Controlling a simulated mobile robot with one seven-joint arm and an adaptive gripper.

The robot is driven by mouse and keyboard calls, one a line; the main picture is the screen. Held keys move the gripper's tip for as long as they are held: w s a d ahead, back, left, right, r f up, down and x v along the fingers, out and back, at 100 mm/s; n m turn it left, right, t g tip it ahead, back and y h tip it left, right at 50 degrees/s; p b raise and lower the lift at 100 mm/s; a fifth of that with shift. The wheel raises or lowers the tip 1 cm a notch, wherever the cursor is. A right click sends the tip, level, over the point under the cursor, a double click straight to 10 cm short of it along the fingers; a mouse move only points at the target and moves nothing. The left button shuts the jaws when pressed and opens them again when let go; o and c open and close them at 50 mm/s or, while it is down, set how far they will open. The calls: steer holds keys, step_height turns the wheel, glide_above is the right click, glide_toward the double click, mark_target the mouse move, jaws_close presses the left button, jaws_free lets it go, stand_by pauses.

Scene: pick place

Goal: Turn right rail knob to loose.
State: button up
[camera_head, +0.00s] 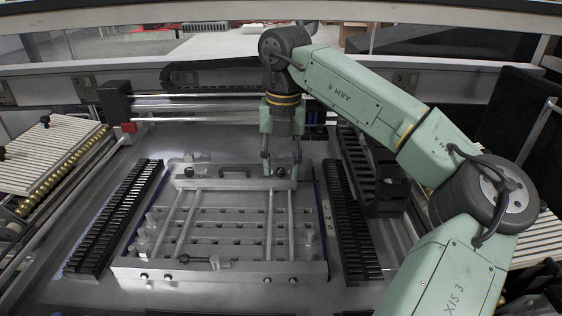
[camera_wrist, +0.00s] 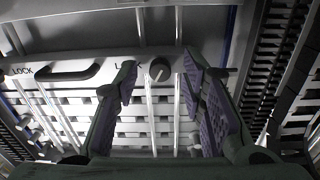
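The right rail knob (camera_wrist: 159,70) is a small round dark knob with a light pointer line, on the pale rear rail (camera_wrist: 75,72) of the fixture. The line looks slightly tilted. My gripper (camera_wrist: 158,75) is open, with one purple-padded finger on each side of the knob in this view and gaps between. Whether the fingertips are at the knob's height I cannot tell. A label starting with "L" beside the knob is partly hidden by the left finger. In the head view my gripper (camera_head: 281,165) points down over the right end of the rear rail (camera_head: 215,183).
A dark handle (camera_wrist: 68,73) is on the rail left of the knob, beside a "LOCK" label. Another small knob (camera_head: 188,170) is at the rail's left end. Black toothed racks (camera_head: 115,215) (camera_head: 352,215) flank the fixture. A dark cable chain (camera_head: 215,72) runs behind.

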steer(key=shift+c, duration=0.2)
jaws_close()
stand_by(0.6)
steer(key=n, duration=0.5)
steer(key=shift+n, duration=0.3)
steer(key=n+p, duration=0.1)
steer(key=n, duration=0.4)
steer(key=shift+w+n, duration=0.1)
steer(key=shift+n, duration=0.2)
steer(key=n, duration=0.6)
steer(key=shift+p, duration=0.4)
steer(key=n, duration=0.6)
steer(key=shift+n+h+p, duration=0.3)
steer(key=shift+p, duration=0.05)
